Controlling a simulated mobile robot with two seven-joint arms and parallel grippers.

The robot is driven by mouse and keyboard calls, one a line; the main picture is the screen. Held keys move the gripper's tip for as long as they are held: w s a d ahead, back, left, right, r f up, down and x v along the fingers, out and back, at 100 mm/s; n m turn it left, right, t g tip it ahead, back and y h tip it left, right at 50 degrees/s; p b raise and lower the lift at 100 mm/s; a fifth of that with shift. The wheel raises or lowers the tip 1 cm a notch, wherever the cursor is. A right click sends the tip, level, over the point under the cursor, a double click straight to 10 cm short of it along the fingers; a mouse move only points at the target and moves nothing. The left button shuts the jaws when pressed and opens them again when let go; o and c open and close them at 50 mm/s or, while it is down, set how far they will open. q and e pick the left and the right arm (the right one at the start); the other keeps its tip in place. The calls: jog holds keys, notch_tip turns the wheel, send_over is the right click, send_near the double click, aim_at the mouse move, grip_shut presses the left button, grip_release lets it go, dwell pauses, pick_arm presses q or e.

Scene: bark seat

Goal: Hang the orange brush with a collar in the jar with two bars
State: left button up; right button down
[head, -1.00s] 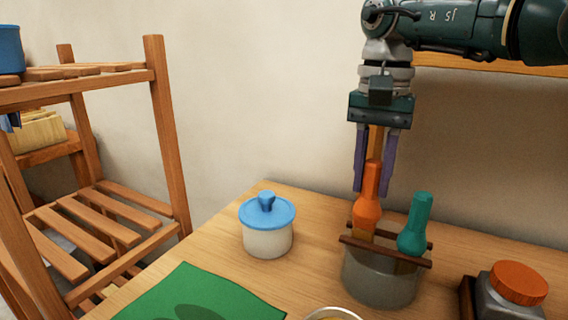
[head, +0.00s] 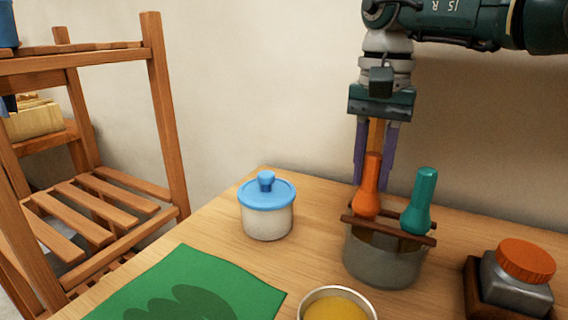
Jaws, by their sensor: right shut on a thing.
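The orange brush (head: 368,187) is upright at the left side of the jar (head: 382,262), its lower end at the two dark wooden bars (head: 417,239) across the rim. My right gripper (head: 374,180) comes down from above with its purple fingers on either side of the brush handle, shut on it. A paler orange strip shows between the fingers above the handle. The brush's collar and lower part are hidden by the bars and jar. I cannot tell whether the collar rests on the bars. My left gripper is out of view.
A teal brush (head: 417,204) stands in the same jar, just right of the orange one. A blue-lidded pot (head: 267,218), a green mat (head: 235,283), a bowl of yellow stuff (head: 336,310) and an orange-capped jar (head: 523,265) share the table. A wooden rack (head: 165,120) stands left.

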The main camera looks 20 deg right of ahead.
jog(key=shift+f+b, duration=0.4)
dwell(0.3)
jog(key=c, duration=0.5)
grip_release()
jog(key=shift+c, duration=0.2)
jog(key=shift+o, duration=0.3)
jog(key=shift+o, duration=1.3)
jog(key=shift+r+p, duration=2.55)
jog(key=shift+r, duration=1)
